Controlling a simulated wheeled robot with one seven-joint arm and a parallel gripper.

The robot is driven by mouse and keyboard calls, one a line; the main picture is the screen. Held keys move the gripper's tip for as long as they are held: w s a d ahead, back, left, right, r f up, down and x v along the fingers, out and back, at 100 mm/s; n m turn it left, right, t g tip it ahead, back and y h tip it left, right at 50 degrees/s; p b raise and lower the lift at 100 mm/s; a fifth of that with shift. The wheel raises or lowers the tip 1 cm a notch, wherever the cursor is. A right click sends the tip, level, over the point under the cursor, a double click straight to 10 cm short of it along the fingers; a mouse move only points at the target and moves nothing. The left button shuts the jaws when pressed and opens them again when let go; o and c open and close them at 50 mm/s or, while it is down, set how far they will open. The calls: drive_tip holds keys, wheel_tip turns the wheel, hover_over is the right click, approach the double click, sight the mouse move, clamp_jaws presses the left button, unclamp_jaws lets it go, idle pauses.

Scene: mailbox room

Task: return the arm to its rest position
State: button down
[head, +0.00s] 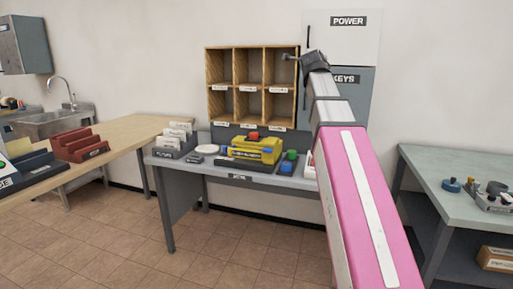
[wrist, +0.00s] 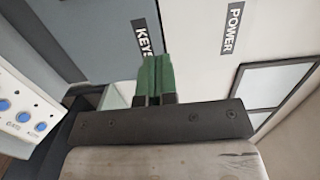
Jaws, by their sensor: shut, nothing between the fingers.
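My arm, pink and grey, reaches up from the lower right of the head view. My gripper (head: 288,57) is at its far end, in front of the right edge of the wooden pigeonholes (head: 207,72) and the cabinet doors. In the wrist view, the green fingers of my gripper (wrist: 155,60) are together with nothing between them. The wrist view is turned sideways and shows the KEYS door (wrist: 100,30) and the POWER door (wrist: 205,45) beyond the fingers.
A grey desk (head: 210,169) below the pigeonholes holds a yellow machine (head: 262,150), a letter rack (head: 172,144) and stamps. A wooden table (head: 125,133) is at left and a grey-green bench (head: 450,205) at right. Tiled floor (head: 230,245) lies open in front of the desk.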

drive_tip(key=s+f+n+g+y, duration=0.15)
drive_tip(key=f+n+g, duration=0.3)
drive_tip(key=f, duration=1.55)
drive_tip(key=s+f+n+g, duration=0.2)
drive_tip(key=f+n+g, duration=0.25)
drive_tip(key=f, duration=1.65)
drive_tip(key=s+a+f+n+g+y, duration=0.1)
drive_tip(key=s+f+n+g, duration=0.3)
drive_tip(key=s+f, duration=0.7)
drive_tip(key=s+a+f+n+g+y, duration=0.1)
drive_tip(key=s+f+n+g, duration=0.3)
drive_tip(key=f, duration=1.5)
drive_tip(key=s+a+n, duration=0.1)
drive_tip(key=s+n, duration=0.2)
drive_tip(key=s, duration=0.4)
drive_tip(key=shift+s+a+n+g, duration=0.15)
drive_tip(key=shift+a+n+g, duration=0.05)
drive_tip(key=shift+n+g, duration=0.1)
drive_tip(key=shift+y, duration=0.25)
